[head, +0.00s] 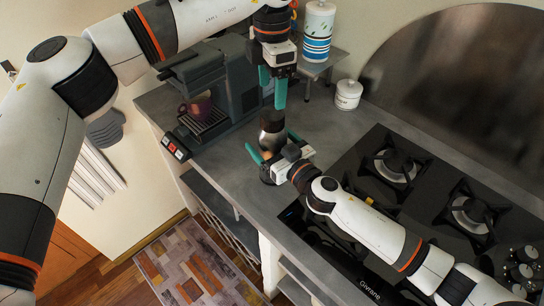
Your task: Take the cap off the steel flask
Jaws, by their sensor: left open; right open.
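The steel flask (271,143) stands on the grey counter, partly hidden by my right gripper. Its dark cap (271,119) faces up toward the camera. My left gripper (273,88) is above the flask, pointing down, with its teal fingers apart and nothing between them. Its fingertips appear just above the cap; whether they touch it I cannot tell. My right gripper (269,142) is low at the flask, coming from the right, with its teal fingers spread on either side of the body. Contact there is hard to see.
A coffee machine (239,72) with a dark red mug (201,106) stands to the left of the flask. A gas hob (425,169) fills the right side. A white canister (348,95) and a paper roll (319,22) on a small shelf (332,59) stand behind.

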